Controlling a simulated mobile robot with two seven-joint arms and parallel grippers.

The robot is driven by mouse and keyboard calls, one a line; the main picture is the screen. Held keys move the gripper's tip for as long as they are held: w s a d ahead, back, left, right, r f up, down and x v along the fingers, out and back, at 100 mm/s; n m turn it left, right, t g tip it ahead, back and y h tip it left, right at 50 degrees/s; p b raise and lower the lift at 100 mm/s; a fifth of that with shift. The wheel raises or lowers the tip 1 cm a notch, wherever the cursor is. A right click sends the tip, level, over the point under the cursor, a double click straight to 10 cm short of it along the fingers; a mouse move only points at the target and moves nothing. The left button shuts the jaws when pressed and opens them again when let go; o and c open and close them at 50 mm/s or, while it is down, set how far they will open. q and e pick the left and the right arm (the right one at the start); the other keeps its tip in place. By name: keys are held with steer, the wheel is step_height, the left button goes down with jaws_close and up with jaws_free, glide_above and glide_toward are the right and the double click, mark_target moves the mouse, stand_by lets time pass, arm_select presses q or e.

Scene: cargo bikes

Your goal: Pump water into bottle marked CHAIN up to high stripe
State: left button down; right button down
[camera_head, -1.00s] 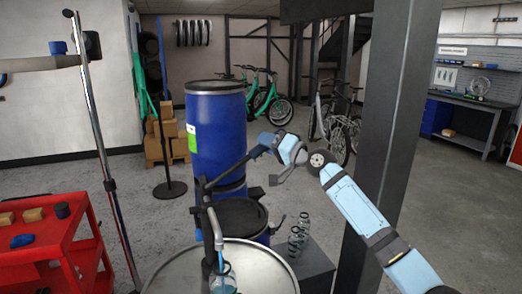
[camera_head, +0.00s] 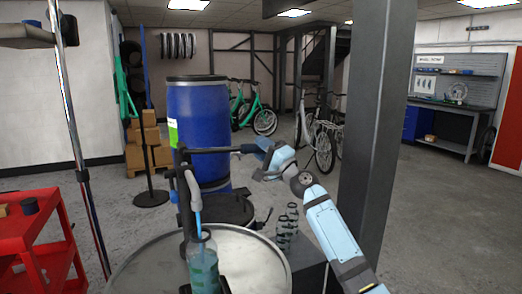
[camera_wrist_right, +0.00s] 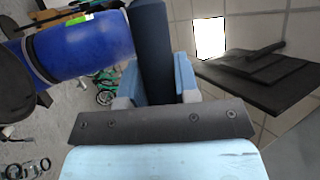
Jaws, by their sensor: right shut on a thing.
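A dark pump (camera_head: 186,205) stands on the drum in front, with its lever (camera_head: 222,150) sticking out to the right, nearly level. My right gripper (camera_head: 258,148) is shut on the lever's dark grip (camera_wrist_right: 152,50). A clear bottle (camera_head: 203,262) stands upright under the pump spout (camera_head: 193,185), with a light blue stream or tube reaching its neck. Its lower part looks blue-green; its marking and stripes are too small to read. Several other clear bottles (camera_head: 287,226) stand on a dark box to the right. My left gripper is out of view.
A grey drum lid (camera_head: 250,268) fills the front. A blue barrel (camera_head: 200,120) stands behind the pump; it also shows in the wrist view (camera_wrist_right: 85,45). A dark pillar (camera_head: 375,130) rises right of my arm. A red cart (camera_head: 30,235) stands left.

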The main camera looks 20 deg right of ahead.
steer(key=shift+a+f, duration=0.1)
steer(key=shift+f, duration=0.25)
steer(key=c, duration=0.8)
jaws_free()
steer(key=shift+c, duration=0.2)
steer(key=shift+r, duration=0.1)
steer(key=v, duration=1.4)
steer(key=shift+b, duration=0.45)
